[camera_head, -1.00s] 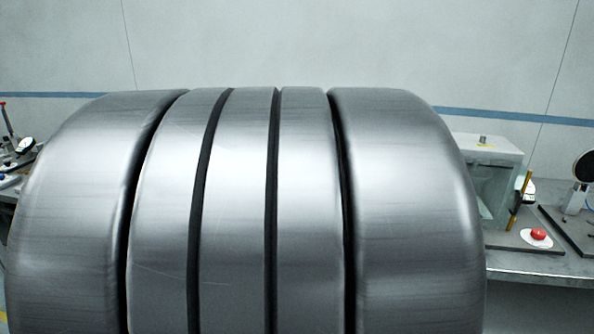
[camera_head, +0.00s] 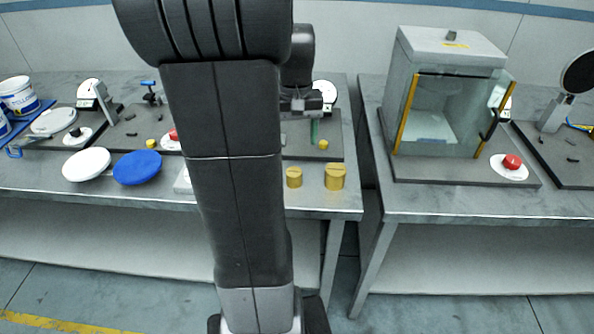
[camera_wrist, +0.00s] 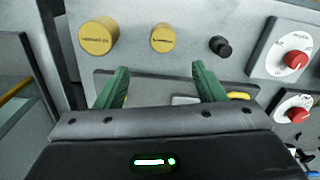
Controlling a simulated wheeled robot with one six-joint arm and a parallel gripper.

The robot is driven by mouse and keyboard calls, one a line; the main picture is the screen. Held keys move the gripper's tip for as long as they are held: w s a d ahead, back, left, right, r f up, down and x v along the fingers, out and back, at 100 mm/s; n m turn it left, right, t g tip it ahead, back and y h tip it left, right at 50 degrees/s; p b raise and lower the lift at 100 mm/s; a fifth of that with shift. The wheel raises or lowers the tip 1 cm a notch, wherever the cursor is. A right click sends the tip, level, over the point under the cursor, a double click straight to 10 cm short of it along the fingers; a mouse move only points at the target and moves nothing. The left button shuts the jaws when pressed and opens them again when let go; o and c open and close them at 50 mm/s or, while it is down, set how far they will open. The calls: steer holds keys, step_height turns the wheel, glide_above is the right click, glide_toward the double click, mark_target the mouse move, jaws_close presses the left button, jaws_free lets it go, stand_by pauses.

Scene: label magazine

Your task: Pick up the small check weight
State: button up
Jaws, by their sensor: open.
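The small check weight (camera_head: 293,177), a short brass cylinder, stands upright near the front edge of the middle bench. The larger brass weight (camera_head: 335,176) stands just to its right. In the wrist view the small weight (camera_wrist: 163,38) is at top centre and the larger one (camera_wrist: 98,36) is to its left. My gripper (camera_wrist: 160,82) has two green fingers spread apart with no weight between them. In the head view a green finger of my gripper (camera_head: 314,131) shows behind the weights, over the bench. My arm hides part of the bench left of the small weight.
A small black knob-shaped piece (camera_wrist: 220,46) stands near the small weight. Red-knobbed units (camera_wrist: 296,60) are at the right of the wrist view. A glass-fronted cabinet (camera_head: 447,115) stands on the right bench. White (camera_head: 87,164) and blue (camera_head: 137,167) discs lie at left.

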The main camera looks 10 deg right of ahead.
mark_target(294, 172)
step_height(294, 172, down, 7)
steer(key=shift+s+r, duration=0.1)
steer(key=shift+r, duration=0.05)
steer(key=shift+s+a+f, duration=0.1)
steer(key=shift+a+f, duration=0.05)
steer(key=shift+f, duration=1.2)
steer(key=shift+s+a+f, duration=0.1)
steer(key=shift+a+f, duration=0.05)
steer(key=shift+f, duration=1.2)
jaws_close()
